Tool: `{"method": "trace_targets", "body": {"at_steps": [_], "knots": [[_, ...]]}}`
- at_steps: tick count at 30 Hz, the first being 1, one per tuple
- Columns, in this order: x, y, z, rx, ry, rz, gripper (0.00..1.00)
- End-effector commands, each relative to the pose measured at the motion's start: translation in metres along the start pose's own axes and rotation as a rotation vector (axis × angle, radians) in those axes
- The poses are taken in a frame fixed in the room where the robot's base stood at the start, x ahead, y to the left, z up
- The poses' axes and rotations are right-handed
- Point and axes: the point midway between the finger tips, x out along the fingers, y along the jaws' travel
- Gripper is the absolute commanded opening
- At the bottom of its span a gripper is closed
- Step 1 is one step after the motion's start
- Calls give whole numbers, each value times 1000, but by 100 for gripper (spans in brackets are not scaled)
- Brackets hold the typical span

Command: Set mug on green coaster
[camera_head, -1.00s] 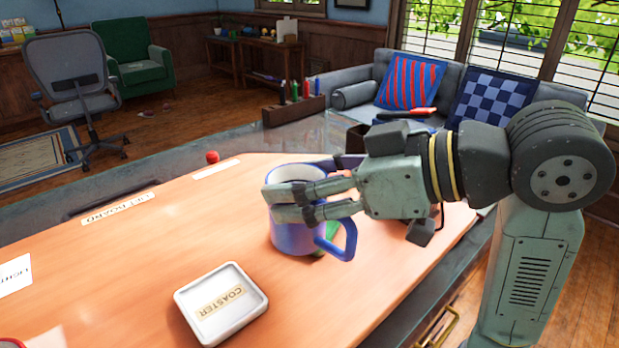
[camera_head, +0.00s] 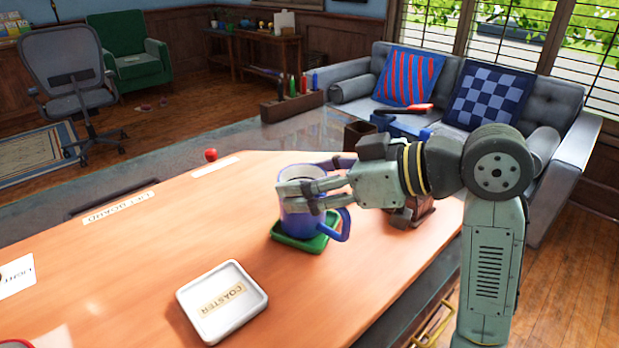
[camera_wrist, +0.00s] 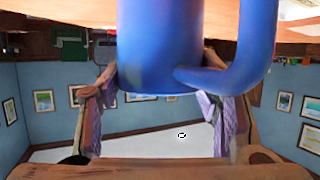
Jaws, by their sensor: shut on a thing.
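The blue mug (camera_head: 300,224) is upright over the green coaster (camera_head: 283,239), its base within the coaster's rim. I cannot tell whether the base touches or hangs just above it. The mug also shows large at the top of the wrist view (camera_wrist: 160,45), its handle to the right. My gripper (camera_head: 298,180) is shut on the mug's upper body, one finger on the near side and one on the far side. The fingers hide part of the mug's wall. The mug hides much of the coaster.
A white square dish labelled COASTER (camera_head: 240,312) lies in front on the wooden table (camera_head: 130,260). A small red ball (camera_head: 210,155) is at the far edge. Brown holders and a blue item stand behind my gripper. The table's left middle is clear.

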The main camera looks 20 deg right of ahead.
Motion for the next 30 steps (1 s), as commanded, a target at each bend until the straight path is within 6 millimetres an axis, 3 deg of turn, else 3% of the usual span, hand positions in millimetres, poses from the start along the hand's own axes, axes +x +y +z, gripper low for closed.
{"method": "trace_targets", "body": {"at_steps": [2, 3, 11, 23, 30], "knots": [[2, 0, 3, 0, 2, 0, 21], [1, 0, 3, 0, 0, 0, 59], [1, 0, 2, 1, 0, 0, 77], [-2, 0, -3, 1, -1, 1, 78], [-40, 1, 0, 2, 2, 2, 78]]}}
